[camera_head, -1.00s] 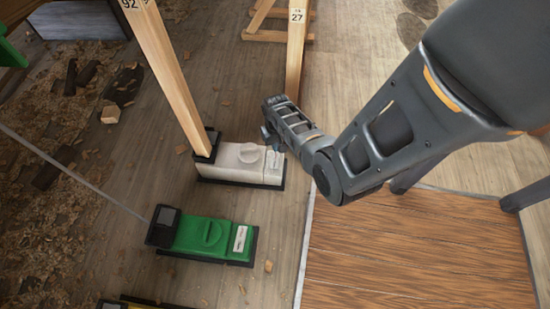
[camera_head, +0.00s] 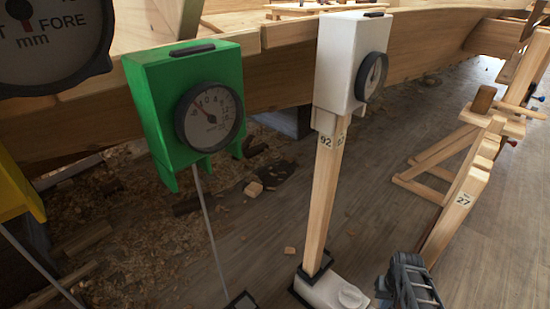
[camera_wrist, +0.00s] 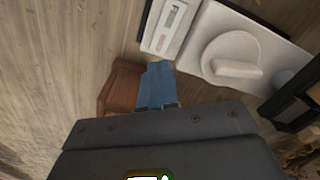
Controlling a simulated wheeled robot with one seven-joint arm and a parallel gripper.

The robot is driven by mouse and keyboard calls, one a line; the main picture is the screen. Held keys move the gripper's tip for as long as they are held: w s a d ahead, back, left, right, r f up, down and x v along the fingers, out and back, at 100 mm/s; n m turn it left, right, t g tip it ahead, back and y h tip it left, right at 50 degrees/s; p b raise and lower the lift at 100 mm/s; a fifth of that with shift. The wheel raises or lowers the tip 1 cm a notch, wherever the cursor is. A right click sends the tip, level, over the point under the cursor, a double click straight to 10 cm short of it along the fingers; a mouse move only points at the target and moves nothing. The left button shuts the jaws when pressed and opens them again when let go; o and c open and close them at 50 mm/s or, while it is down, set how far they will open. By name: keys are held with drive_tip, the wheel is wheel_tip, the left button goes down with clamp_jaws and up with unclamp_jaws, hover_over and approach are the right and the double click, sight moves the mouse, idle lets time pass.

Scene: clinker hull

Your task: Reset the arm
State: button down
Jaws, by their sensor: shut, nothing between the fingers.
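My gripper (camera_wrist: 158,68) shows blue fingers in the wrist view, shut with nothing between them. They are beside a white floor unit (camera_wrist: 277,52) with a round knob and a label plate. Whether they touch it is unclear. In the head view, the dark end of my arm is at the bottom edge, just right of the same white unit (camera_head: 335,291). The fingertips are hard to make out there.
A wooden post (camera_head: 322,205) marked 92 rises from the white unit to a white dial box (camera_head: 340,62). A green dial box (camera_head: 160,105) hangs left, by the wooden hull (camera_head: 420,40). Wooden trestles (camera_head: 455,215) stand right. Wood chips litter the floor at left.

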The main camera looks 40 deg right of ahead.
drive_tip(key=shift+a, duration=0.1)
